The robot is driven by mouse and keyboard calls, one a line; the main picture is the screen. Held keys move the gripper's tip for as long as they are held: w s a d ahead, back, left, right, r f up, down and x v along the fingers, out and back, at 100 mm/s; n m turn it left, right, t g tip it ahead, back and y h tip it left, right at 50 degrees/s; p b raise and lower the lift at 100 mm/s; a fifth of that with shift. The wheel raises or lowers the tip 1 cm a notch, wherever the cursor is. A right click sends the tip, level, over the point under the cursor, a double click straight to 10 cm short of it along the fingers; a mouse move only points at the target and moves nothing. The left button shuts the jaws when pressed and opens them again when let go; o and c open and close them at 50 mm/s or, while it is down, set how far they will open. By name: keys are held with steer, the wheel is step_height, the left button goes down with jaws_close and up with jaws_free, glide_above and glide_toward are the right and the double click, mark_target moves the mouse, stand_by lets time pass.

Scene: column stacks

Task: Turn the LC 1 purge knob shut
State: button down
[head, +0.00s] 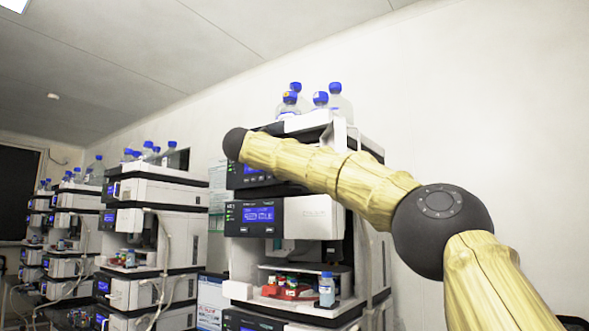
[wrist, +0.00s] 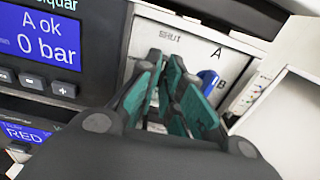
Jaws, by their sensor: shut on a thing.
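My gripper (wrist: 168,68) has dark fingers with teal pads, reaching to the white front panel (wrist: 140,45) of a pump module. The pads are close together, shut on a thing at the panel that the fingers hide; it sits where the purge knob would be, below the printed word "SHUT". A blue part (wrist: 208,80) shows just right of the right finger, near the letters A and B; I cannot tell whether it belongs to the knob. The pump display (wrist: 45,38) reads "A ok, 0 bar". In the head view my arm crosses the nearest column stack (head: 312,218), and the gripper is hidden.
A second display (wrist: 25,132) starting "RED" is at lower left. Blue-capped bottles (head: 320,100) stand on top of the nearest stack. A small bottle (head: 326,290) and red parts (head: 285,288) sit in its bay. More stacks (head: 150,240) line the left.

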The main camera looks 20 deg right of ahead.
stand_by(0.5)
steer(key=c, duration=1.6)
jaws_free()
steer(key=shift+a, duration=0.15)
steer(key=v, duration=1.2)
